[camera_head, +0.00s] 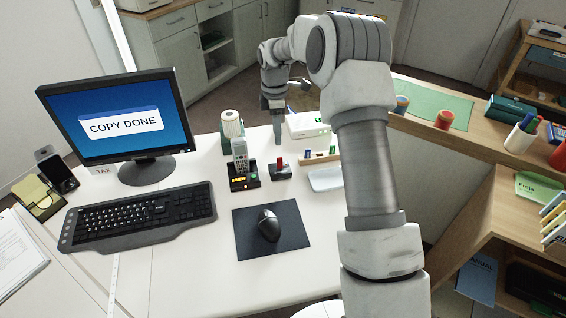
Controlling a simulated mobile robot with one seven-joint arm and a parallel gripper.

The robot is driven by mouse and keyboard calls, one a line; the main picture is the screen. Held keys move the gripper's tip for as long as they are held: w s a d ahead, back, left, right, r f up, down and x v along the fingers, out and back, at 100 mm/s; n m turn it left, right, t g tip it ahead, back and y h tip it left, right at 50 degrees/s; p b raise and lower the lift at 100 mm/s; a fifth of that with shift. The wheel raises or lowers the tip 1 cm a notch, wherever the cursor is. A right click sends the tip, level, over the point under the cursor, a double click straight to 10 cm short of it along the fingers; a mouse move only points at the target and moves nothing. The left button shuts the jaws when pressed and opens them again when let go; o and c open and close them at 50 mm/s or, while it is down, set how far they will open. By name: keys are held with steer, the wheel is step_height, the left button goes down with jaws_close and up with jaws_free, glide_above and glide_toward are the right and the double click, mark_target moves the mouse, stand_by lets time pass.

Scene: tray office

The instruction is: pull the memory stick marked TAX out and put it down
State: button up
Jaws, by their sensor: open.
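A red stick (280,161) stands upright in a small black dock (281,172) on the white desk; any marking on it is too small to read. A label reading TAX (103,170) sits at the left, beneath the monitor (112,125), whose screen reads COPY DONE. My gripper (278,140) points down above the desk, behind the red stick and apart from it. It is open, seen nearly edge-on, with nothing visible in it. A small holder (320,157) with coloured pieces stands right of the dock.
A handset in a black charger (243,180) stands just left of the dock, with a paper roll (232,124) behind. A white box (307,125) and a pale tray (325,179) are at right. A mouse (269,224) lies in front; the keyboard (138,216) is left.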

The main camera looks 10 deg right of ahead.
steer(key=n, duration=0.1)
glide_above(280, 158)
steer(key=f, duration=0.4)
steer(key=shift+w+f, duration=0.2)
steer(key=shift+w, duration=0.05)
steer(key=f+b, duration=0.2)
steer(key=f, duration=0.1)
steer(key=f+b, duration=0.1)
steer(key=f, duration=0.2)
steer(key=f+b, duration=0.2)
steer(key=f, duration=0.1)
steer(key=shift+s+b, duration=0.25)
steer(key=shift+b, duration=0.1)
steer(key=shift+c, duration=0.3)
stand_by(0.8)
jaws_close()
steer(key=shift+r+p, duration=0.15)
steer(key=shift+p, duration=0.15)
stand_by(1.0)
